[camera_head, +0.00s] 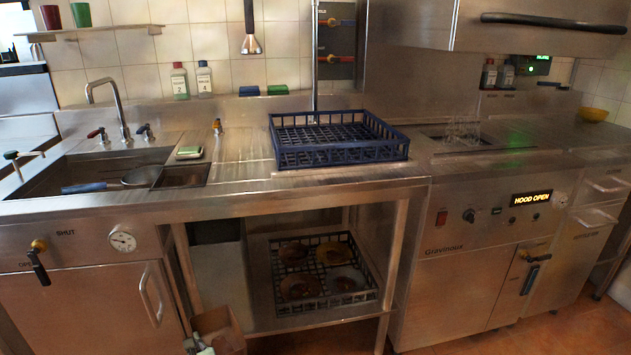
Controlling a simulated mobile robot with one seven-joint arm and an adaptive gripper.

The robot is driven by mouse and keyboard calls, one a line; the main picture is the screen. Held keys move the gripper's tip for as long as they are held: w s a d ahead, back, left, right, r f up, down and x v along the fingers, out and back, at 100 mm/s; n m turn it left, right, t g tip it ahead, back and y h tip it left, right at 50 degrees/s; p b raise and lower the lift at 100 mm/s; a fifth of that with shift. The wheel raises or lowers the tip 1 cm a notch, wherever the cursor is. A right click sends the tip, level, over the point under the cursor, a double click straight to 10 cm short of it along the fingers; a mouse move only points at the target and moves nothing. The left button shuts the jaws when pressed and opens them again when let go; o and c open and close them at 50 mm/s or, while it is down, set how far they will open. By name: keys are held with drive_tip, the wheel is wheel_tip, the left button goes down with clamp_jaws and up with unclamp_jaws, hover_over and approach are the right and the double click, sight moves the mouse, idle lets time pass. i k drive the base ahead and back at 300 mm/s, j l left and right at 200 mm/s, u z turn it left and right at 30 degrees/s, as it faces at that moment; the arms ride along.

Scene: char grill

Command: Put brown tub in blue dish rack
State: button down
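The blue dish rack (398,151) stands upright on the steel counter, right of the sink, and looks empty. A brown open-topped container (228,338) is low down, left of the under-counter shelf and partly cut off by the lower picture edge. It may be the brown tub, but I cannot tell for sure. Pale, greenish items show at its left side, too cut off to make out. My gripper is not clearly seen in this view.
A sink (75,171) with a tap (122,115) is at left. A dark lower rack (325,307) holds several round brown items on the under-shelf. A steel machine (470,285) reading "HOOD OPEN" stands at right.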

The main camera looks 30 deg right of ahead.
sight(330, 135)
drive_tip(key=j+z, duration=0.15)
drive_tip(key=z, duration=0.2)
drive_tip(key=i+j+z, duration=0.1)
drive_tip(key=z, duration=0.3)
